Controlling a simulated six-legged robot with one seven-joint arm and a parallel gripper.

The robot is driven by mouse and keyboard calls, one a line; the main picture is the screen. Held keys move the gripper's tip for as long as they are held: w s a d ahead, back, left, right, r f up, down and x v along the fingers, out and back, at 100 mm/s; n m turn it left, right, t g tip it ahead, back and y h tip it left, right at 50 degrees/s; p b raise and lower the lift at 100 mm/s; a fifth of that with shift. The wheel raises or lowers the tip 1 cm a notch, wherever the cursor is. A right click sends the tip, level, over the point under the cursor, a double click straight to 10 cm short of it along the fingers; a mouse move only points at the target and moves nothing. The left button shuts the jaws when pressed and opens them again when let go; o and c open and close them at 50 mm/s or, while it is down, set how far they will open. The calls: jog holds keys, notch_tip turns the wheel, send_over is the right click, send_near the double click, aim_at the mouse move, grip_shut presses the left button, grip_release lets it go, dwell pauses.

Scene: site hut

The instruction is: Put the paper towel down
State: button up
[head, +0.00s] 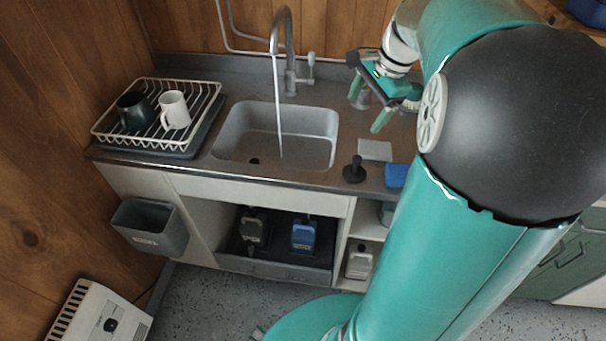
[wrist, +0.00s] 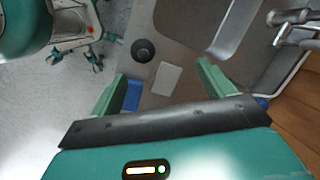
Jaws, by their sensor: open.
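A pale flat rectangle (head: 375,150), which may be the folded paper towel, lies on the counter right of the sink. It also shows in the wrist view (wrist: 166,78), seen between my fingers. My gripper (head: 370,103) is open above the counter, with its green fingers spread wide. In the wrist view my gripper (wrist: 161,70) has nothing held between its fingers. The pale rectangle appears apart from the fingers, below them. No roll of paper towel is clear in either view.
A black knobbed tool (head: 354,170) and a blue block (head: 397,175) lie close to the pale rectangle. The tap (head: 289,55) runs into the sink (head: 230,140). A dish rack (head: 107,131) with two mugs stands at left. My arm hides the counter's right part.

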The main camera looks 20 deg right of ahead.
jog(key=s+a+n+t+h, duration=0.1)
jog(key=s+a+n, duration=0.5)
jog(key=a+n, duration=0.3)
jog(key=s+a+r+n+t+h, duration=0.1)
jog(key=s+a+n+t, duration=0.1)
jog(key=s+a+n, duration=0.5)
jog(key=a+n, duration=0.1)
jog(key=a, duration=0.5)
jog(key=shift+s+a+n, duration=0.2)
jog(key=shift+n, duration=0.2)
